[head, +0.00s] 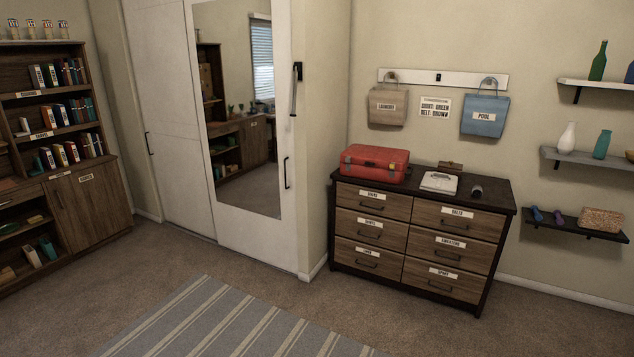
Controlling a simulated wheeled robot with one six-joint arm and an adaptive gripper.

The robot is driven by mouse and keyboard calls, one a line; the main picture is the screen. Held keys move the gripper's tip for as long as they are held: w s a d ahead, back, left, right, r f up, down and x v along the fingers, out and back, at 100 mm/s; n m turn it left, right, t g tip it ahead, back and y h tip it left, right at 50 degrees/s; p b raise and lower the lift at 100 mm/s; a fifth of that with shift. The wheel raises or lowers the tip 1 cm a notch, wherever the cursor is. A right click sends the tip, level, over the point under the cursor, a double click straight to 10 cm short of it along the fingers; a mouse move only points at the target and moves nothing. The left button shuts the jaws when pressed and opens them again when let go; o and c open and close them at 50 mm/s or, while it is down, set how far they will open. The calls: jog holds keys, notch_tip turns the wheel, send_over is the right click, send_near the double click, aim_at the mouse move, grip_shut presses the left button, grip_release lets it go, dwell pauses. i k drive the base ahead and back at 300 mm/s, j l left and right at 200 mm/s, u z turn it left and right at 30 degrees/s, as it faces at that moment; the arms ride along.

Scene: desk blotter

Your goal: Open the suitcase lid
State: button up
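A red suitcase (375,164) lies flat on the left part of the dresser top (478,199) in the head view. Its lid looks shut. Dark fittings show on its front side, but they are too small to make out clearly. My gripper is not in view, and nothing of my arm shows near the suitcase.
A striped rug (235,320) lies on the open floor. A bookcase (62,178) stands left; shelves (590,160) hang right.

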aim_at(370, 156)
jog(key=i, duration=2.5)
jog(key=i+l+u, duration=0.1)
jog(key=i, duration=1.15)
